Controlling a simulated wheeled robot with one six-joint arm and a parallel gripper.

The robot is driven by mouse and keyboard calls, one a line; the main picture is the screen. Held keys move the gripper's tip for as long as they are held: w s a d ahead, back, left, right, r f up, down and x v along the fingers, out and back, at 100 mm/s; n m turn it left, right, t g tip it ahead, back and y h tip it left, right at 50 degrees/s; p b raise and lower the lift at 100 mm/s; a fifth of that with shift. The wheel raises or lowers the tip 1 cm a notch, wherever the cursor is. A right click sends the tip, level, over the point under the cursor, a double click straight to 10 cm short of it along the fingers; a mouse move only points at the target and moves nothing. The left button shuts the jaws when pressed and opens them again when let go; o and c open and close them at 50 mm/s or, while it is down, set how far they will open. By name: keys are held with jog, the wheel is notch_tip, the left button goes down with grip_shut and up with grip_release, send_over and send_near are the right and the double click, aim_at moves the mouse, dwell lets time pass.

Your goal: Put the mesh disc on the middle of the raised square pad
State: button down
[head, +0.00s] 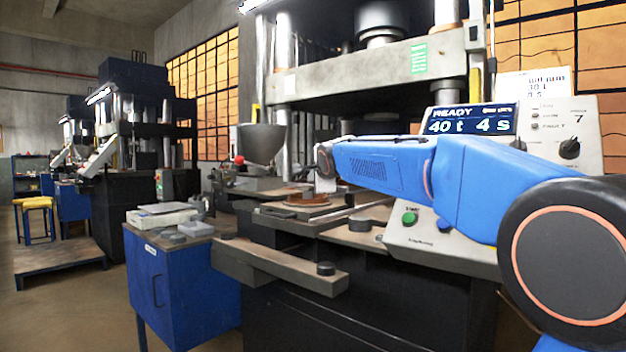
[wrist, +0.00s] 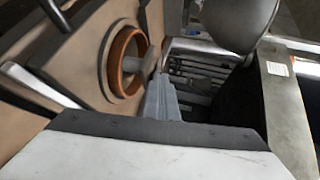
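I cannot pick out a mesh disc for certain in either view. An orange-brown ring (head: 306,201) lies on the press bed in the head view. The wrist view shows the ring (wrist: 113,62) on a tan plate (wrist: 75,60), with a grey rod-like part at its opening. My gripper (wrist: 160,98) shows as grey finger parts beside the ring's lower right; whether they touch it is unclear. Its finger gap and anything held are not clear. In the head view my wrist hangs above the ring, and the fingers are hard to make out. No raised square pad is clearly distinguishable.
A grey hopper (head: 261,143) and press columns stand near the ring. The control panel (head: 420,240) is at right.

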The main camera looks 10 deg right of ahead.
jog(key=shift+f, duration=0.8)
dwell(1.8)
jog(key=c, duration=2.5)
grip_release()
jog(key=o, duration=0.3)
jog(key=shift+f, duration=0.1)
jog(key=shift+f, duration=0.15)
jog(key=shift+s, duration=0.35)
jog(key=shift+s+r, duration=0.3)
jog(key=shift+r, duration=0.05)
jog(key=shift+v, duration=1.1)
